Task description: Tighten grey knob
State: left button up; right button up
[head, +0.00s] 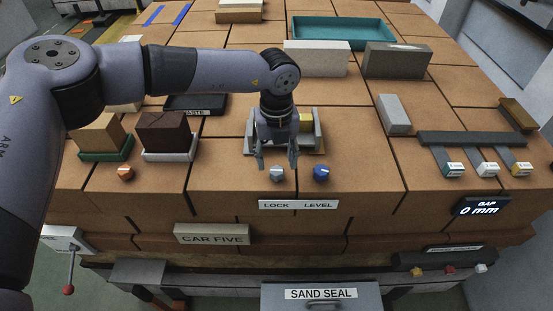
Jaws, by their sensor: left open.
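The grey knob (277,174) sits on the front part of the brick-topped surface, behind the LOCK half of a white label (298,204). A blue knob (321,173) stands to its right, behind the LEVEL half. My left gripper (277,163) points down over the grey knob, its fingers open to either side of it in the picture. Whether the fingers touch the knob I cannot tell. A grey bracket (312,138) with a yellow block is directly behind my gripper and partly hidden by it. My right gripper is not in view.
A copper knob (125,173) and two blocks on small trays stand at left. A teal tray (343,33) and loose bricks lie at the back. At right are a dark bar (471,139) with tagged strips and a gap display (481,206) reading 0 mm.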

aim_at(277, 170)
pick_arm(q)
notch_tip(277, 170, down, 3)
jog(key=shift+f+p, duration=0.15)
jog(key=shift+p, duration=0.25)
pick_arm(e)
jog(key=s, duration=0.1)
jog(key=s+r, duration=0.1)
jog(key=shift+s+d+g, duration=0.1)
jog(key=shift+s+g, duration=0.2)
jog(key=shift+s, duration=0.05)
pick_arm(q)
jog(key=shift+c, duration=0.6)
jog(key=c, duration=1)
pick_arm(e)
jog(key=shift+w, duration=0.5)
